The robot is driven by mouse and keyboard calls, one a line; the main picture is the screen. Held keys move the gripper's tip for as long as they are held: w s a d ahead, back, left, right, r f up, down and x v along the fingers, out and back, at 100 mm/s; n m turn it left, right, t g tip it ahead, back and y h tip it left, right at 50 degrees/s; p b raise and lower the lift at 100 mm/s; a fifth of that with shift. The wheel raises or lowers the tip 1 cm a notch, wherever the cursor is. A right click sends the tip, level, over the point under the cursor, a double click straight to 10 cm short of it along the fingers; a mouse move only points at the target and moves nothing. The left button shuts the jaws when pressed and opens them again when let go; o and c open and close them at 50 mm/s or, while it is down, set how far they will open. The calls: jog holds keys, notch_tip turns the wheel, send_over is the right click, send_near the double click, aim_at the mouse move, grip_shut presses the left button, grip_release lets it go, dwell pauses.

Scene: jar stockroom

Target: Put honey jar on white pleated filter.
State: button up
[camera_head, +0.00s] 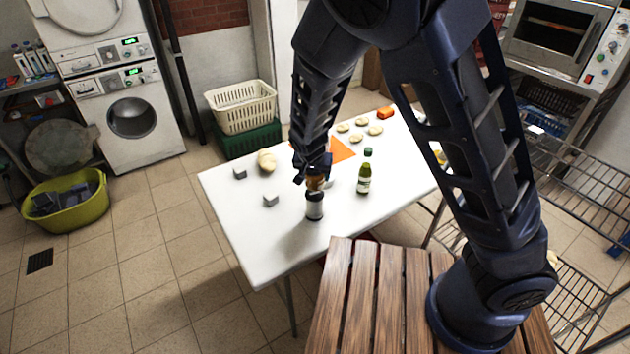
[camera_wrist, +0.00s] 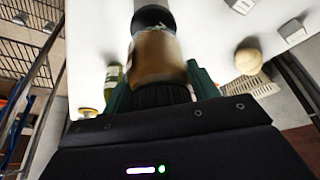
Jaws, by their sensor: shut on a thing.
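My gripper (camera_wrist: 160,90) is shut on the honey jar (camera_wrist: 157,58), an amber-brown jar with a dark ribbed lid towards the gripper. In the head view the honey jar (camera_head: 316,183) hangs below my gripper (camera_head: 314,170) over the white table. Directly below it in the picture is a grey container with a black top (camera_head: 314,206). Its black top (camera_wrist: 153,18) also shows past the jar's far end in the wrist view. I cannot tell whether the two touch. I cannot make out the white pleated filter in either view; the arm and jar hide part of the table.
Grey cubes (camera_head: 270,199) and a pale roll (camera_head: 266,161) lie left. An orange sheet (camera_head: 340,150) and several rolls (camera_head: 358,138) lie behind. The table's front left (camera_head: 260,245) is clear. A slatted wooden surface (camera_head: 365,300) is nearer.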

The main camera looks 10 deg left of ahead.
aim_at(315, 181)
jog(key=shift+f, duration=1.45)
jog(key=o, duration=1.3)
jog(key=shift+f, duration=0.15)
jog(key=v, duration=1.2)
jog(key=shift+d, duration=0.1)
